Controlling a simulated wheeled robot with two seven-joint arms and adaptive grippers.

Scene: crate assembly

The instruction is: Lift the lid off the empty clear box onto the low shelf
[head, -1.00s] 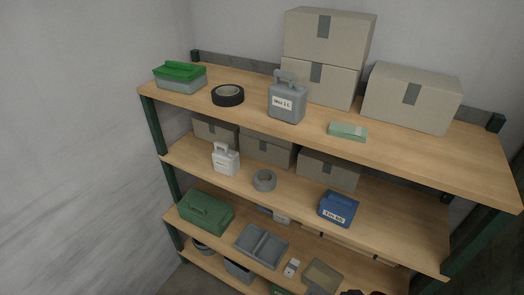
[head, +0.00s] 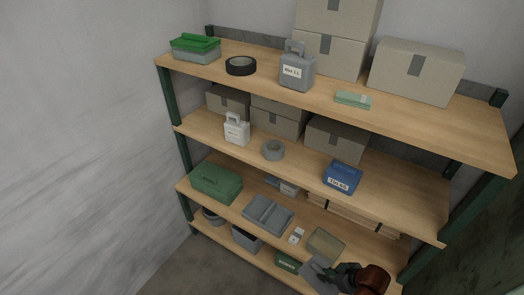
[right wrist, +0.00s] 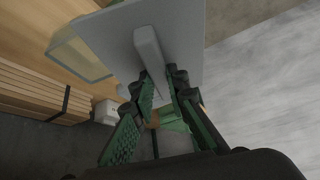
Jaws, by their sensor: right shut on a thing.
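The clear box (head: 325,243) stands open on the low shelf (head: 294,252), near its front edge, and looks empty. It also shows in the right wrist view (right wrist: 78,58), partly behind the lid. The flat grey lid (head: 318,272) is off the box, in front of and below it in the head view. My right gripper (head: 338,272) is shut on the lid's handle. In the right wrist view, the fingers (right wrist: 160,85) close on the bar-shaped handle (right wrist: 148,50) of the lid (right wrist: 187,38). My left gripper is not in view.
On the same shelf are a small white item (head: 297,235), a divided grey tray (head: 267,214), a green toolbox (head: 216,183) and strapped boards (head: 352,214). A grey bin (head: 246,239) and a green box (head: 287,262) sit lower. A green-lidded box (head: 195,48) is on top.

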